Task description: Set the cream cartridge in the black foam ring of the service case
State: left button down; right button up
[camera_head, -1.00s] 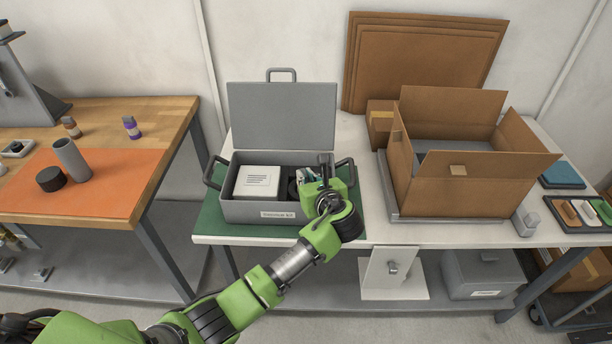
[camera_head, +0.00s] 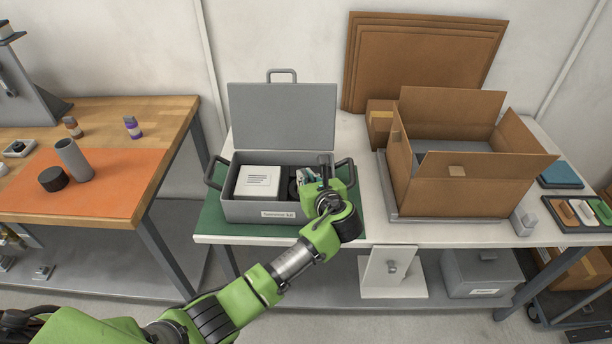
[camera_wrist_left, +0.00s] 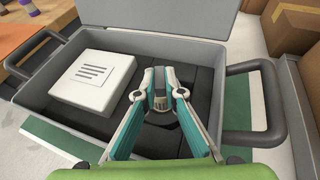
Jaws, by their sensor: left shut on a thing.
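The grey service case (camera_head: 240,210) stands open on the white bench, its lid raised at the back. My left gripper (camera_head: 308,176) reaches down into the right part of the case. In the left wrist view its teal fingers (camera_wrist_left: 160,88) are shut on the small cartridge (camera_wrist_left: 160,102), which shows a pale ribbed side and a grey top. The black foam ring (camera_head: 293,186) is partly hidden by my gripper. The cartridge is over or within the ring area; I cannot tell how deep it sits. My right gripper is not in view.
A white labelled box (camera_head: 257,182) fills the left part of the case. Case handles stick out at both sides. An open cardboard box (camera_head: 460,185) stands to the right. A wooden table with an orange mat (camera_head: 100,195) is at the left.

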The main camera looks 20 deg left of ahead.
pick_arm(q)
jog(key=shift+f, duration=0.6)
jog(key=c, duration=2.4)
grip_release()
jog(key=p+v, duration=0.2)
jog(key=v, duration=0.1)
jog(key=shift+r+p, duration=0.25)
jog(key=shift+p, duration=0.15)
jog(key=p+v, duration=0.6)
jog(key=v, duration=0.2)
jog(key=shift+f+p, duration=0.15)
jog(key=shift+p, duration=0.25)
jog(key=shift+s+f, duration=0.1)
